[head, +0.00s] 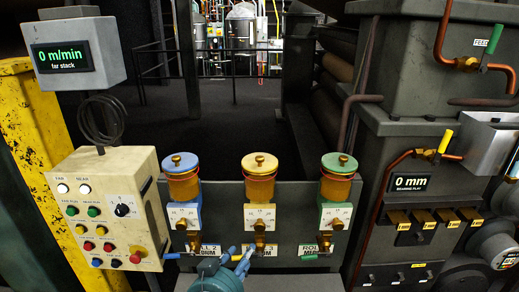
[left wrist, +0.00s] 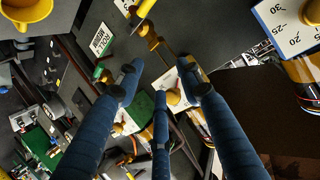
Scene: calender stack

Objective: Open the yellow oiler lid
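The yellow oiler (head: 259,190) is the middle of three on the panel. Its yellow lid (head: 260,161) has a small knob and lies flat on the amber glass, closed. My left gripper (head: 238,254) is low in front of the panel, below the yellow oiler's dial plate and well below the lid, near its bottom fitting. In the left wrist view its blue fingers (left wrist: 165,85) are spread apart with nothing held between them. The lid cannot be made out for certain in that view. My right gripper is not in view.
A blue-lidded oiler (head: 182,175) stands left and a green-lidded one (head: 338,175) right. A cream button box (head: 108,208) is at the left, beside a yellow column (head: 30,130). Machinery with copper pipes and a bearing display (head: 411,183) is at the right. Space above the lids looks clear.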

